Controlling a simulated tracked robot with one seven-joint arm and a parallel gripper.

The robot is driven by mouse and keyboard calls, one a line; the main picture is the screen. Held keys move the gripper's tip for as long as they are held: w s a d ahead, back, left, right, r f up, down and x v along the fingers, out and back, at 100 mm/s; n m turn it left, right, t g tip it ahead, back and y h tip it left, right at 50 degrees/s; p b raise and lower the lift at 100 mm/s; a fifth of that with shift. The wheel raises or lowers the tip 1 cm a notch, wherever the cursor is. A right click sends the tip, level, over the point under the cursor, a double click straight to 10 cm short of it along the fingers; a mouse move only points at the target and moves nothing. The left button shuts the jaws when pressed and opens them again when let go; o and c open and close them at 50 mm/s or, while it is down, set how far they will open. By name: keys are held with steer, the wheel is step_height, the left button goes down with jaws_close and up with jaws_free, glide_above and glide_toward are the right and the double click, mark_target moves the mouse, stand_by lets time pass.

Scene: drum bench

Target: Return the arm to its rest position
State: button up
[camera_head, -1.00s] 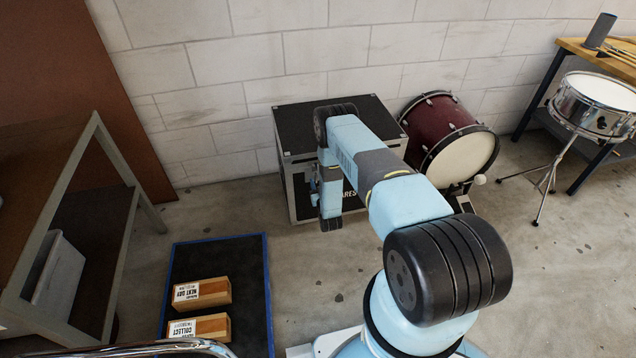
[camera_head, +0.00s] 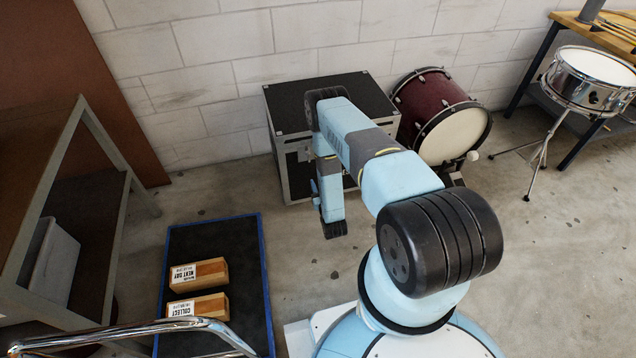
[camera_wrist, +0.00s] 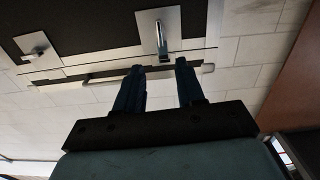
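My arm (camera_head: 375,165) reaches up from my base, bends, and ends hanging in front of a black flight case (camera_head: 290,165). In the head view my gripper is mostly hidden behind the wrist. In the wrist view my gripper (camera_wrist: 158,68) shows two dark blue fingers set apart, with nothing between them. Beyond the fingertips is a dark panel (camera_wrist: 100,25) with metal plates, a latch and a long bar. It looks like the case's side. The fingers look apart from it, though the exact gap cannot be told.
A maroon bass drum (camera_head: 432,105) and a snare drum (camera_head: 585,78) on a stand are at the right. A grey-framed shelf (camera_head: 75,140) is at left. A chrome rail (camera_head: 150,328) crosses the bottom left. Concrete floor between is clear.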

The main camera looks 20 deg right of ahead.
steer(key=shift+w, duration=0.1)
stand_by(0.3)
steer(key=w+r+g, duration=0.1)
steer(key=w+r, duration=0.7)
steer(key=r, duration=0.3)
steer(key=w+r+g, duration=0.2)
steer(key=w+r, duration=0.6)
steer(key=r, duration=0.4)
step_height(320, 180, up, 24)
steer(key=s+g, duration=0.2)
steer(key=g, duration=0.1)
steer(key=s+r+g, duration=0.3)
steer(key=s+r, duration=1.7)
steer(key=s+r+g, duration=0.1)
steer(key=s+r, duration=0.1)
steer(key=s, duration=1.2)
steer(key=s+r+g, duration=0.2)
steer(key=s+r, duration=0.1)
steer(key=s, duration=1.1)
steer(key=shift+s+d+m, duration=0.25)
steer(key=shift+d+m, duration=0.05)
steer(key=shift+d, duration=0.1)
